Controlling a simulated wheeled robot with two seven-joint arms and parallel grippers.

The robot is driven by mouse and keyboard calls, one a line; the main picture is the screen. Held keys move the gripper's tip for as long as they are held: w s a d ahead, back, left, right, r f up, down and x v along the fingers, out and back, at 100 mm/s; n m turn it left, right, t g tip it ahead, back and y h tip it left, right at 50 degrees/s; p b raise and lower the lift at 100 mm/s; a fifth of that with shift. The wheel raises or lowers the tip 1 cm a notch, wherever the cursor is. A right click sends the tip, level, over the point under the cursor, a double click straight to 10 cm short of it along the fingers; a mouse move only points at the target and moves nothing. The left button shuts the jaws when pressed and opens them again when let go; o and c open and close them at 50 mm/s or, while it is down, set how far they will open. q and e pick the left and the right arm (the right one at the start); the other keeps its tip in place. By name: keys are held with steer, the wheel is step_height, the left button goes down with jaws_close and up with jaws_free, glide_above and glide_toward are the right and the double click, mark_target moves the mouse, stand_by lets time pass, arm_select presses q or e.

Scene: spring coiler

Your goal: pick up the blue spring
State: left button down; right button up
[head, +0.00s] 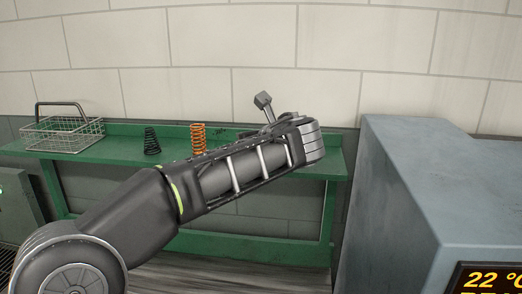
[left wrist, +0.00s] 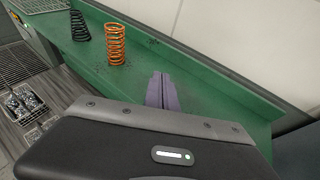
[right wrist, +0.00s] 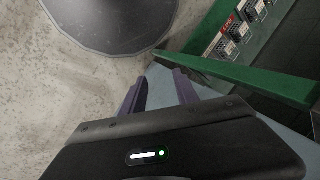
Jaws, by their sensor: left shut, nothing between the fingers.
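No blue spring shows in any view; part of the green bench is hidden behind my left arm in the head view. A black spring (head: 151,141) that narrows toward the top and an orange spring (head: 198,138) stand upright on the bench. The black spring (left wrist: 79,26) and orange spring (left wrist: 115,44) also show in the left wrist view. My left gripper (left wrist: 162,78) is shut and empty over the bench, to the right of the orange spring and apart from it. My right gripper (right wrist: 157,78) is open and empty, away from the springs.
The green bench (head: 120,130) runs along a tiled wall. A wire basket (head: 62,134) stands at its left end. A large grey machine (head: 420,170) with a lit display stands at the right. In the right wrist view, a green rail (right wrist: 240,75) crosses near several small boxes (right wrist: 238,30).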

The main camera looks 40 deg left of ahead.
arm_select(q)
steer(key=shift+w+r+p, duration=0.1)
steer(key=shift+r+p, duration=0.35)
steer(key=s+d, duration=0.6)
steer(key=d, duration=0.4)
steer(key=shift+s+f, duration=0.15)
steer(key=shift+s, duration=0.2)
steer(key=c, duration=2.2)
jaws_free()
